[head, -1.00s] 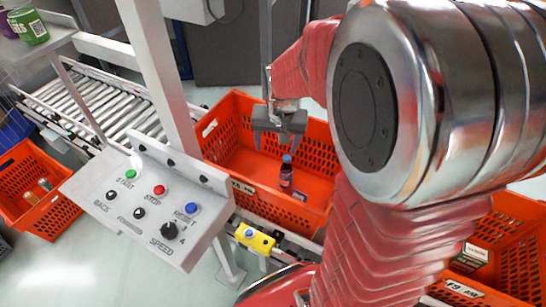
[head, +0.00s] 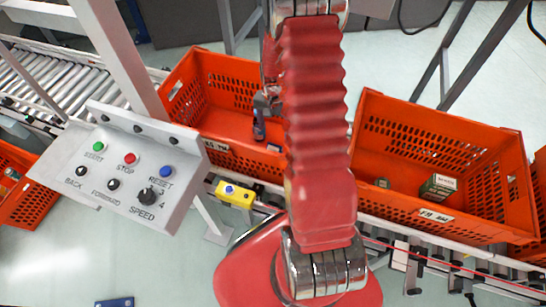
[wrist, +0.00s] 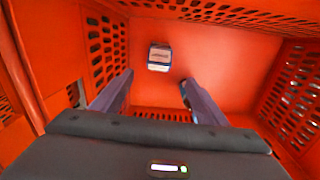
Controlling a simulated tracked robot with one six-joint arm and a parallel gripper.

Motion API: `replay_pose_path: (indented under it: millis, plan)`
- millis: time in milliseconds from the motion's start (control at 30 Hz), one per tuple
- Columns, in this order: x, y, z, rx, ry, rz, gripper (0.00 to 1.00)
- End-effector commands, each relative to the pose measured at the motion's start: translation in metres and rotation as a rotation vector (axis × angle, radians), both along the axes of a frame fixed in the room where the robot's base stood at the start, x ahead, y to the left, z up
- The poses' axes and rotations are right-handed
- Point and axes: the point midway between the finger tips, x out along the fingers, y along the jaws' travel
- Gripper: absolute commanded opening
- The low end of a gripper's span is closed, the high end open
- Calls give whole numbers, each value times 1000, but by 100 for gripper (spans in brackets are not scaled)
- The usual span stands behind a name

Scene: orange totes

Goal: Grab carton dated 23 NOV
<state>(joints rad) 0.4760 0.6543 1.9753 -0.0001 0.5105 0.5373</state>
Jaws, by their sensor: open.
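A green and white carton (head: 437,187) lies in the right tote (head: 432,216); its date is too small to read. A similar small box with a white label (wrist: 159,57) shows in the wrist view, beyond my fingertips; no date is readable. My gripper (wrist: 157,82) is open and empty, pointing down into an orange tote. In the head view my gripper (head: 266,104) is mostly hidden behind my arm, over the middle tote.
A control panel (head: 125,170) and a yellow button box (head: 234,194) stand at the front left. Tote walls surround my gripper.

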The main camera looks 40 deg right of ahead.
Motion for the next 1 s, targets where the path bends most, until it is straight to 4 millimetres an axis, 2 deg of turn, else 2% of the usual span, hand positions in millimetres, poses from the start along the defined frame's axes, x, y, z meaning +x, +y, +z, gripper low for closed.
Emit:
replay_pose_path:
  millis: [467, 1000]
  plan:
    - [0, -1, -7, 1, 2, -3, 67]
    - [-1, 0, -72, 1, 3, -3, 67]
